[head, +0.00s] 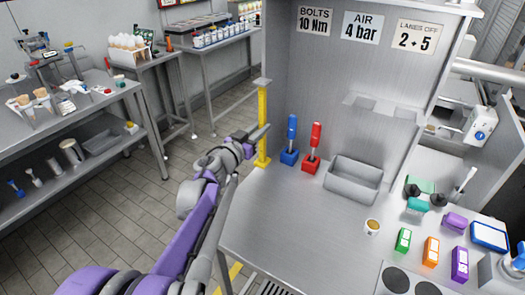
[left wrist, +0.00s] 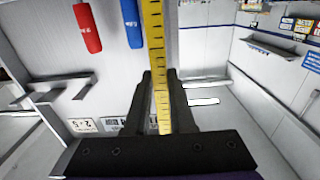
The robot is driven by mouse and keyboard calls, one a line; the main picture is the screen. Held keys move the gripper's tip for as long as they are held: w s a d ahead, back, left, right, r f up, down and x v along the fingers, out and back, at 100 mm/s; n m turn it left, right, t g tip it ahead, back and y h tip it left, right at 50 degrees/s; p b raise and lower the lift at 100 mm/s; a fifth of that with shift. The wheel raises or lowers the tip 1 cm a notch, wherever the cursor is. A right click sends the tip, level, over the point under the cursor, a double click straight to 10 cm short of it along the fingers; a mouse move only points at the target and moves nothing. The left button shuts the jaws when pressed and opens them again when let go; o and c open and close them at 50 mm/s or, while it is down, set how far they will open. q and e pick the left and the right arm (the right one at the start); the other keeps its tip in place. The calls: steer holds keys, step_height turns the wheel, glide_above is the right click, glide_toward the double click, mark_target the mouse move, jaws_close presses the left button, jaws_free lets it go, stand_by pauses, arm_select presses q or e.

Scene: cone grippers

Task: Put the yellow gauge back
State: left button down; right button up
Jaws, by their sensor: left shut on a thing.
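The yellow gauge (head: 262,105) is a long, upright yellow strip with dark graduation marks, at the left back edge of the metal bench (head: 290,215). My left gripper (head: 258,133) is shut on it around mid-length. In the left wrist view the gauge (left wrist: 155,45) runs between the two fingers of the left gripper (left wrist: 160,85). Its lower end is near the bench edge in the head view; I cannot tell whether it touches anything. My right gripper is not in view.
A blue-handled tool (head: 291,130) and a red-handled tool (head: 315,138) stand in blocks just right of the gauge. A cup (head: 372,227) and several coloured blocks are at right. The bench's front left is clear.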

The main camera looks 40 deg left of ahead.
mark_target(261, 142)
arm_select(q)
steer(key=shift+f, duration=2.8)
steer(key=shift+w+b, duration=0.1)
steer(key=shift+b, duration=0.2)
steer(key=shift+f, duration=0.2)
steer(key=c, duration=0.8)
jaws_free()
steer(key=shift+r, duration=0.1)
steer(key=shift+o, duration=0.2)
steer(key=shift+r, duration=0.1)
steer(key=shift+s, duration=0.25)
steer(key=s+d, duration=0.1)
steer(key=s, duration=1)
steer(key=shift+s+d, duration=0.15)
steer(key=shift+s, duration=0.1)
